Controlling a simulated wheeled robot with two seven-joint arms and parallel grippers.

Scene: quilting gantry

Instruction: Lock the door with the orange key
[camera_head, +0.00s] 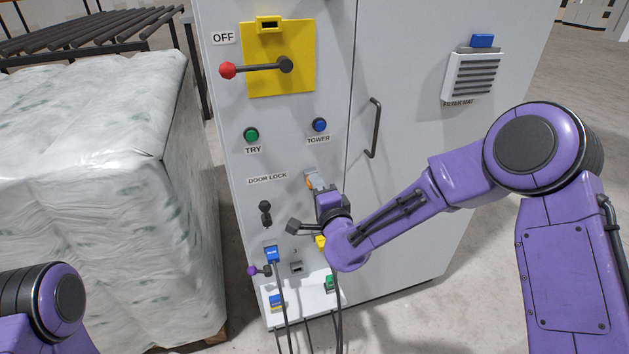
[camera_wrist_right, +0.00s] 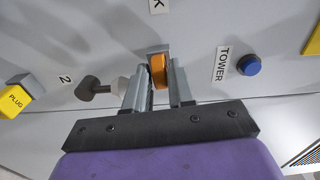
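The orange key (camera_head: 311,181) shows on the cabinet front, just right of and below the DOOR LOCK label (camera_head: 267,178). In the right wrist view the orange key (camera_wrist_right: 158,72) sits against a small grey block (camera_wrist_right: 158,48). My right gripper (camera_head: 316,187) is at the key, and its two grey fingers flank the orange part closely, so it looks shut on it. How deep the key sits is hidden. The cabinet door (camera_head: 415,180) with its dark handle (camera_head: 374,128) lies flush in its frame. My left gripper is out of view.
Dark knobs (camera_head: 265,210), a blue plug (camera_head: 272,254), a yellow plug (camera_head: 321,242) and hanging cables crowd the lower panel. A red-tipped lever (camera_head: 258,68) is above, beside OFF. A wrapped pallet (camera_head: 110,200) stands close on the left. Open floor shows at right.

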